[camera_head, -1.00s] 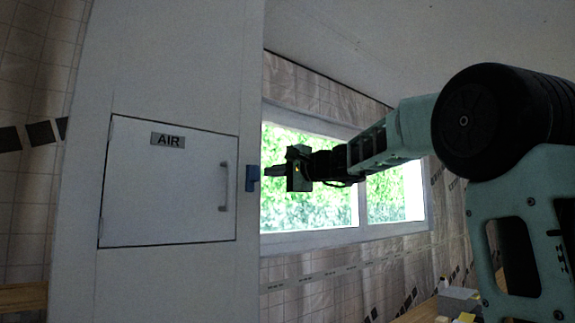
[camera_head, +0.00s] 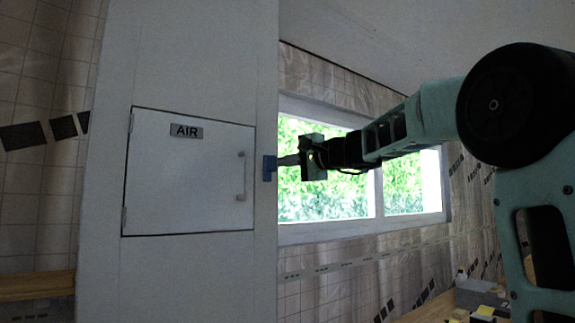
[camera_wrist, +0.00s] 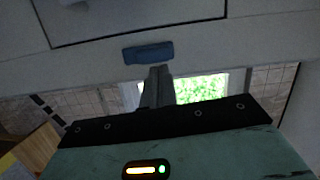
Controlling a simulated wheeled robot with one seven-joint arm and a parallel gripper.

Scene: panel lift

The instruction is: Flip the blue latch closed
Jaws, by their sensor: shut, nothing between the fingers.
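The blue latch (camera_head: 268,168) sits on the white panel face, just right of the white door marked AIR (camera_head: 170,200). The door lies flush in its frame. In the wrist view the latch (camera_wrist: 148,52) is a short blue bar beside the door's edge. My gripper (camera_head: 284,161) is shut and empty, with its fingertips at the latch's right side. In the wrist view the fingers (camera_wrist: 157,72) point at the latch's lower edge. I cannot tell whether they touch it.
A grey handle (camera_head: 241,177) stands out from the door's right side. A window (camera_head: 330,232) lies behind my arm. Low at the right are a grey box (camera_head: 474,293) and small items on a wooden surface.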

